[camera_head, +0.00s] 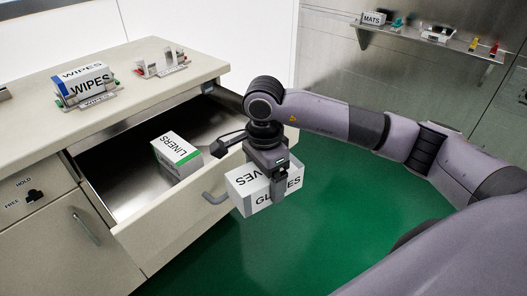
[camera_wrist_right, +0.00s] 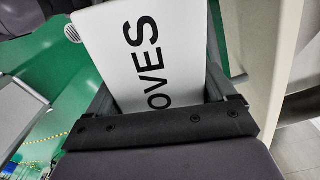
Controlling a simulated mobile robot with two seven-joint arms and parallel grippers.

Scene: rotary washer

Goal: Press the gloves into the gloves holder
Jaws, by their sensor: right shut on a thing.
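The gloves box (camera_head: 246,196) is a white box with black lettering. My right gripper (camera_head: 277,184) is shut on it and holds it in the air just beyond the open drawer's front, above the green floor. In the right wrist view the box (camera_wrist_right: 150,55) sits between the two fingers, its lettering partly cut off. A white holder (camera_head: 163,66) with upright walls stands on the counter to the right of the wipes and looks empty. Its label is too small to read, so I cannot confirm it is the gloves holder. My left gripper is not in view.
The open drawer (camera_head: 122,190) has a liners box (camera_head: 177,155) inside. A wipes box (camera_head: 85,82) sits in its own holder on the counter (camera_head: 40,125). A wall shelf (camera_head: 425,40) holds mats and small items at the back right.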

